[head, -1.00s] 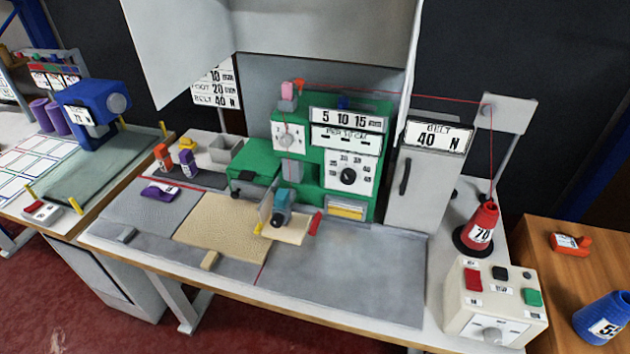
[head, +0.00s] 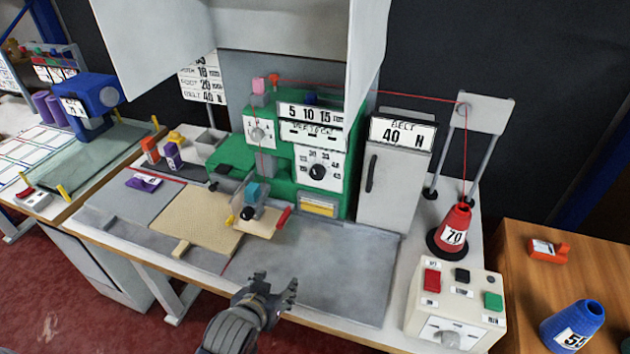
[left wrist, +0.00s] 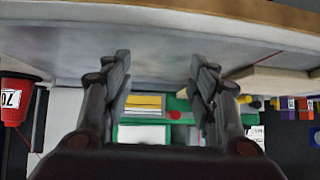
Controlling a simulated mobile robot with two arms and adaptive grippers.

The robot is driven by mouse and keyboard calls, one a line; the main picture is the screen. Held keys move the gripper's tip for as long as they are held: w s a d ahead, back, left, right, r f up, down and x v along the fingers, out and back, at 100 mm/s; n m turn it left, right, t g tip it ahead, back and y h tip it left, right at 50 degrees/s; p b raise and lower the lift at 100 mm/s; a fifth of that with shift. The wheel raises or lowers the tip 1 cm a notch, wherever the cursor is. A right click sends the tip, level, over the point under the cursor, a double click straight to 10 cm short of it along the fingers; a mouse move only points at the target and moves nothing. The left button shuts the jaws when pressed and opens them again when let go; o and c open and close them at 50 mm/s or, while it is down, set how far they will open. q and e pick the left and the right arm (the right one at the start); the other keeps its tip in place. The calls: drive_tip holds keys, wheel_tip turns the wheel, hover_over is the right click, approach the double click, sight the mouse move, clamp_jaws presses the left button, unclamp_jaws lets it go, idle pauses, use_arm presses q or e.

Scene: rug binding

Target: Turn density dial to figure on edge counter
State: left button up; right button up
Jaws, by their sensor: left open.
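The green machine (head: 232,152) stands at the back of the grey-topped table. On its front is a white plate with a ring of numbers and a black round dial (head: 318,172). A second white plate higher up on the left has a pale knob (head: 257,134). A white strip (head: 311,113) reading 5 10 15 tops the machine, with a smaller lettered strip (head: 312,132) below it. My left gripper (head: 278,290) is open and empty over the table's front edge, well short of the dial. In the left wrist view its two fingers (left wrist: 160,95) are spread. My right gripper is out of view.
A clear-guarded presser (head: 252,205) on a tan board stands before the machine. A grey cabinet (head: 390,185), red cone (head: 454,230) and control box (head: 452,305) stand to the right. The grey mat (head: 330,265) is bare. A red thread runs overhead.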

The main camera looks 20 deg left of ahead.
use_arm(q)
drive_tip(key=w+r+n+t, duration=0.1)
drive_tip(key=w+r+t, duration=0.4)
drive_tip(key=w+r, duration=0.3)
drive_tip(key=t, duration=0.3)
approach(316, 177)
drive_tip(key=w+p, duration=0.1)
drive_tip(key=w, duration=0.7)
drive_tip(key=shift+w, duration=0.3)
drive_tip(key=c, duration=1.1)
